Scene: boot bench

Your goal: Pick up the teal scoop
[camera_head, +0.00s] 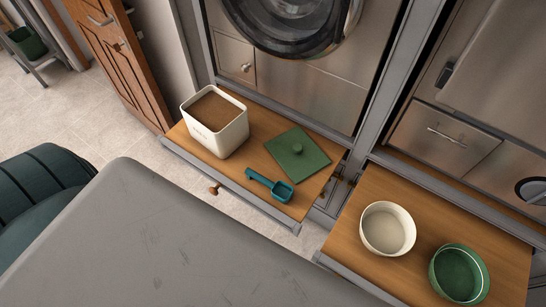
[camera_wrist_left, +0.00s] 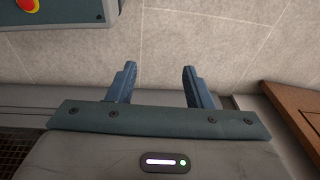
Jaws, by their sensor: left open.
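The teal scoop (camera_head: 271,187) lies on the wooden pull-out shelf (camera_head: 229,172) in the head view, near its front edge. Its handle points to the upper left and its square cup is at the lower right. My left gripper (camera_wrist_left: 158,78) shows in the left wrist view with its two blue fingers apart and nothing between them, over pale floor tiles. The scoop does not show in that view. Neither gripper shows in the head view.
A cream canister (camera_head: 225,140) with brown contents stands left of the scoop; a green lid (camera_head: 298,151) lies behind it. The right shelf (camera_head: 352,237) holds a cream bowl (camera_head: 387,230) and a green bowl (camera_head: 458,274). A wooden door (camera_head: 118,62) stands at the left.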

